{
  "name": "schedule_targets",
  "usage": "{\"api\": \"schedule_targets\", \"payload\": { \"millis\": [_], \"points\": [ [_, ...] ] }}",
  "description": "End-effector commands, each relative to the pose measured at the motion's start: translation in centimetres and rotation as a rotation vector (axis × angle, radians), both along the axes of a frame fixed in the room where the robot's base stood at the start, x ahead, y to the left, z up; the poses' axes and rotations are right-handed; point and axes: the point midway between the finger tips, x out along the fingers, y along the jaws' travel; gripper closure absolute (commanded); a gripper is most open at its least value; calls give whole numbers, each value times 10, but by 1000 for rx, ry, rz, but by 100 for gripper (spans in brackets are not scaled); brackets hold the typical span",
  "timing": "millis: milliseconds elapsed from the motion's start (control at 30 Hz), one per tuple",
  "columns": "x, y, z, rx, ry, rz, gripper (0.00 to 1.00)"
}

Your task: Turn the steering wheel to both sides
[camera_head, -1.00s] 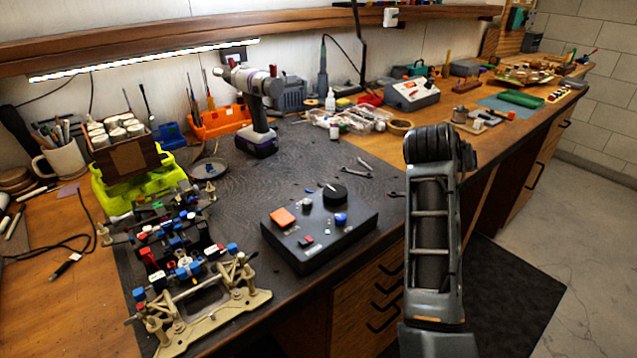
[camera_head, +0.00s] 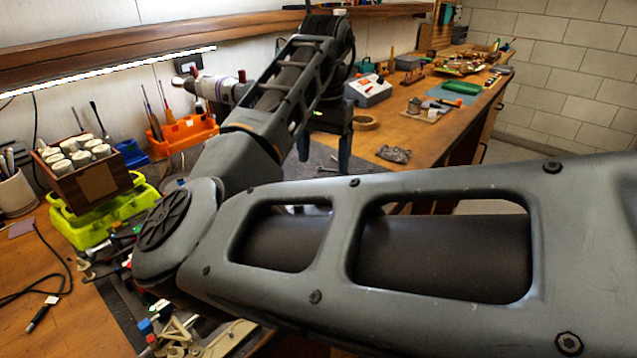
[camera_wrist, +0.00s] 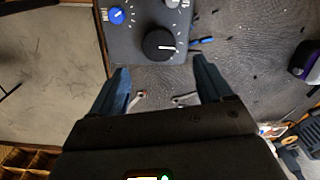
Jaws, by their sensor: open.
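The control box (camera_wrist: 125,42) is dark grey and shows at the top of the wrist view. Its round black knob (camera_wrist: 158,45) has a white pointer line and looks like the steering control. A small blue knob (camera_wrist: 117,15) sits near the box's left corner. My gripper (camera_wrist: 161,80) is open and empty, its two blue fingers spread wide, with the black knob just beyond and between their tips. In the head view my gripper (camera_head: 324,150) points down over the bench, and my arm hides the box. The racecar chassis (camera_head: 172,338) is mostly hidden behind my arm.
Small tools (camera_wrist: 183,99) lie on the dark mat between the fingers. A grey-and-white device (camera_head: 368,90) is farther right.

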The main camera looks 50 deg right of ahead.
Motion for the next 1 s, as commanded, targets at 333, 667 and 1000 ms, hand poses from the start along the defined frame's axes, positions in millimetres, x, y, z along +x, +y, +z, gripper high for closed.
{"api": "schedule_targets", "payload": {
  "millis": [333, 667, 1000],
  "points": [
    [0, 0, -51, -2, 2, 2, 21],
    [-1, -1, -72, -4, 0, 0, 21],
    [-1, -1, -71, -4, 0, 0, 36]
  ]
}}
